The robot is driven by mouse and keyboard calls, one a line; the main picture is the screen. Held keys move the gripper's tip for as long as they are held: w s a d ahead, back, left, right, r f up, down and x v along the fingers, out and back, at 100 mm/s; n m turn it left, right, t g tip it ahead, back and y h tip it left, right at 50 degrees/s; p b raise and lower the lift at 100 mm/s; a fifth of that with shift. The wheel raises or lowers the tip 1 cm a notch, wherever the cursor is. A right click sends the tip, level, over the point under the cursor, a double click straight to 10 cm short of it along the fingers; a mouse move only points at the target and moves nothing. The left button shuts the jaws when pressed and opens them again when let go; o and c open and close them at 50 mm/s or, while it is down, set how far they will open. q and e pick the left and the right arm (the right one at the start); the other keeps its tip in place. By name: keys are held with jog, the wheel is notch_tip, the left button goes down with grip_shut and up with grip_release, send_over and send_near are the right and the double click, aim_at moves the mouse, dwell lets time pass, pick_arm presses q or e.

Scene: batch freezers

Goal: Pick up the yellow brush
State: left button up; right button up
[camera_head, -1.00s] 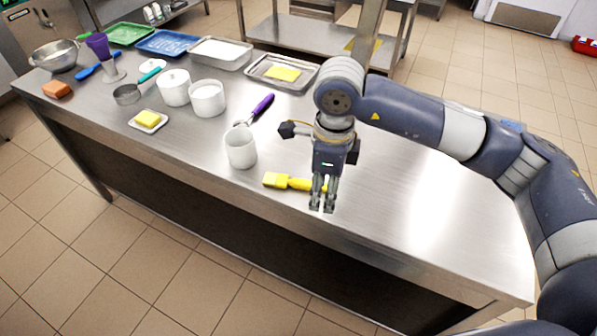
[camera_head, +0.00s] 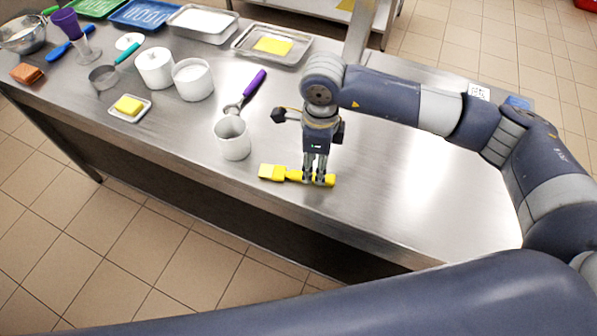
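The yellow brush (camera_head: 272,172) lies on the steel table near its front edge, bristle end to the left and handle to the right. My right gripper (camera_head: 314,183) points down over the handle. Its fingertips are at the handle and overlap part of it. The handle's end shows just right of the fingers. I cannot tell whether the fingers are closed on it. My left gripper is not in view.
A white cup (camera_head: 232,138) stands just behind and left of the brush. A purple-handled tool (camera_head: 254,84) lies behind it. White canisters (camera_head: 193,80), a small dish with yellow butter (camera_head: 128,105) and trays (camera_head: 241,42) are farther back. The table's right side (camera_head: 420,190) is clear.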

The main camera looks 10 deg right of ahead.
aim_at(314, 176)
notch_tip(314, 176, down, 4)
jog(key=shift+w+a+f+p, duration=0.1)
jog(key=shift+w+a+p, duration=0.05)
jog(key=shift+p, duration=0.9)
jog(key=shift+f, duration=0.2)
jog(key=shift+c, duration=1.4)
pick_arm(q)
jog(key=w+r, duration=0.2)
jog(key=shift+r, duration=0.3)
pick_arm(e)
grip_shut()
